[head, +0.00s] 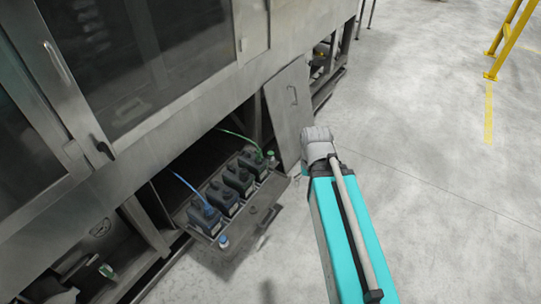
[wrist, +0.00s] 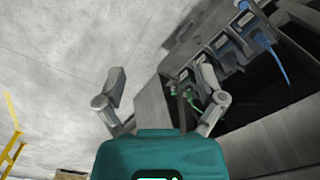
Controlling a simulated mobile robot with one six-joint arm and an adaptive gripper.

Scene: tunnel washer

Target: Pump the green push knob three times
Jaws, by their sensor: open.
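The small green push knob (head: 270,154) is at the far right end of the pull-out tray (head: 262,208) in the head view, beside the canister with the green hose. In the wrist view the green hose (wrist: 193,101) shows close to my right-hand finger; I cannot clearly tell the knob from the parts around it there. My gripper (wrist: 163,82) is open, its two fingers spread wide with nothing between them. In the head view my arm is to the right of the tray, and its own links hide the fingers.
Several dark canisters (head: 223,197) stand in a row in the tray. A blue knob (head: 223,241) is at the tray's near end. An open cabinet door (head: 289,112) stands behind the green knob. The floor on the right is clear up to a yellow frame (head: 508,40).

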